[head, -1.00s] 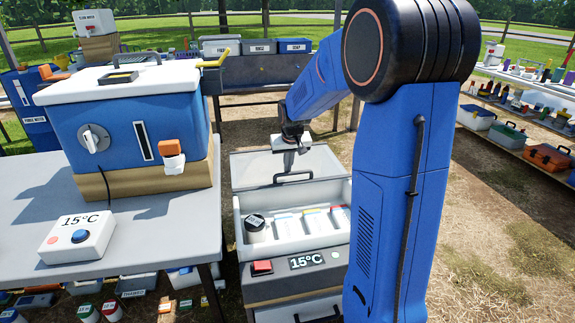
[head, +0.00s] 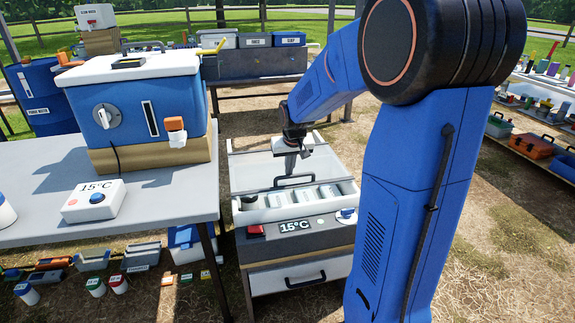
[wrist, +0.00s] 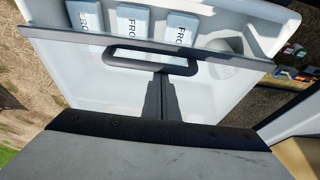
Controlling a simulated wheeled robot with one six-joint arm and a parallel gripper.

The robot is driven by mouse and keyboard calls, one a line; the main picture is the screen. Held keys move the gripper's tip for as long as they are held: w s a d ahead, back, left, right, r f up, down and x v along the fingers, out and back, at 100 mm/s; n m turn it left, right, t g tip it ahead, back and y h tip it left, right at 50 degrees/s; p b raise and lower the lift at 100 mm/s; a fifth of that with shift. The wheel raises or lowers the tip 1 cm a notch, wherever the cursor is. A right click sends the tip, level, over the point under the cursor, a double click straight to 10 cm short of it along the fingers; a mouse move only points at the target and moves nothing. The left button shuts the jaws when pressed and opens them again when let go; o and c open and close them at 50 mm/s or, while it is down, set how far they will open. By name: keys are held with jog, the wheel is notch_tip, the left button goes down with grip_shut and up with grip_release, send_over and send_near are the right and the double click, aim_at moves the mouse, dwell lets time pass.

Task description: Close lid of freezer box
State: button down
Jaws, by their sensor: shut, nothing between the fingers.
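The freezer box (head: 262,216) stands on a grey unit with a 15°C display, right of the table. Its pale see-through lid (head: 248,168) is raised and tilted over the back part, so the front of the box is open. The lid's dark handle (head: 294,181) is on its front edge; it also shows in the wrist view (wrist: 152,64). My gripper (head: 290,170) is shut and empty, behind the lid's edge. In the wrist view its fingertips (wrist: 160,77) are close to the handle; I cannot tell if they touch.
A blue cooler (head: 135,110) and a 15°C button box (head: 94,201) are on the table (head: 40,170) at left. Shelves with bottles and cases stand at right.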

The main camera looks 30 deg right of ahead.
jog(key=s+a, duration=0.2)
jog(key=s, duration=0.6)
jog(key=shift+a, duration=0.15)
jog(key=shift+f, duration=0.2)
jog(key=w+d+r, duration=0.1)
jog(key=w+r, duration=0.1)
jog(key=w, duration=0.2)
jog(key=d+v, duration=0.1)
jog(key=v, duration=0.8)
jog(key=shift+a, duration=0.45)
jog(key=shift+s+r, duration=0.1)
jog(key=shift+s, duration=0.05)
jog(key=s+a+f+n, duration=0.1)
jog(key=s+a, duration=0.2)
jog(key=s, duration=0.5)
jog(key=s+a+f+n, duration=0.1)
jog(key=s+a, duration=0.3)
jog(key=s, duration=0.5)
jog(key=s+a+f+n+t+y, duration=0.1)
jog(key=s+a, duration=0.2)
jog(key=s, duration=0.6)
jog(key=shift+a, duration=0.4)
